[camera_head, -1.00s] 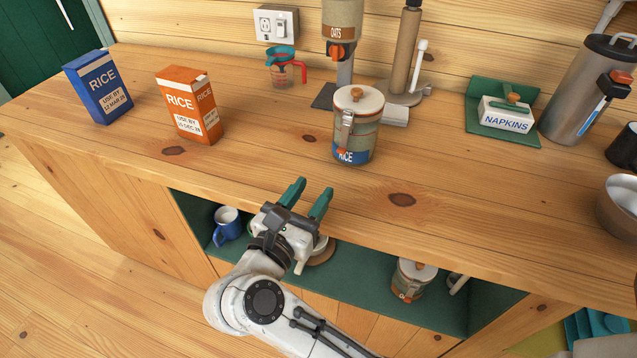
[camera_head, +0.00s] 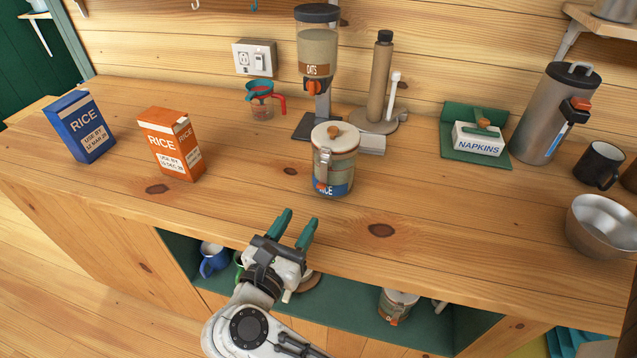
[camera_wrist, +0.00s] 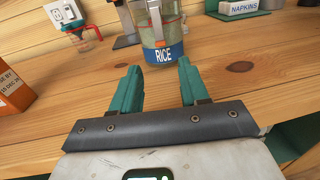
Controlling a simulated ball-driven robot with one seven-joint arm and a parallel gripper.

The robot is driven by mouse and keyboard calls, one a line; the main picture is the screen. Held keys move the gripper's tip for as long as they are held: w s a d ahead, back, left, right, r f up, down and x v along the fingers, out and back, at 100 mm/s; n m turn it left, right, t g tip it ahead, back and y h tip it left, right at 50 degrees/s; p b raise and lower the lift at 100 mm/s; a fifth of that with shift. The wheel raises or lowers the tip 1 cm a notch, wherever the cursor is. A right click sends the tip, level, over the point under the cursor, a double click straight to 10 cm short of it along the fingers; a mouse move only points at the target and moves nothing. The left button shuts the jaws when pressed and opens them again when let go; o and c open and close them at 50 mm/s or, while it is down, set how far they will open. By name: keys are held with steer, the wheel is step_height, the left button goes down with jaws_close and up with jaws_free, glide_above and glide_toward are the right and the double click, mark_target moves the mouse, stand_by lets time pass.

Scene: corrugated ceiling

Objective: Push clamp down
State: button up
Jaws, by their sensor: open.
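A glass jar (camera_head: 343,172) with a blue RICE label stands upright on the wooden counter (camera_head: 440,205). The metal clamp (camera_head: 322,162) is on the jar's front left side, running from the lid rim down toward an orange tab. In the wrist view the clamp (camera_wrist: 155,20) shows above the RICE label (camera_wrist: 164,56), its upper end cut off. My gripper (camera_head: 297,222) is open and empty near the counter's front edge, in front of the jar and apart from it. In the wrist view the jar lies ahead between the green fingers (camera_wrist: 158,75).
Behind the jar are an oats dispenser (camera_head: 317,50) and a paper towel holder (camera_head: 379,85). Rice boxes (camera_head: 172,145) stand left, a napkin holder (camera_head: 478,137) and a metal bowl (camera_head: 602,225) right. A shelf (camera_head: 345,300) with mugs and a jar is below.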

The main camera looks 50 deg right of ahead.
mark_target(320, 188)
steer(key=p+x, duration=0.2)
steer(key=x, duration=0.8)
steer(key=shift+d, duration=0.1)
jaws_close()
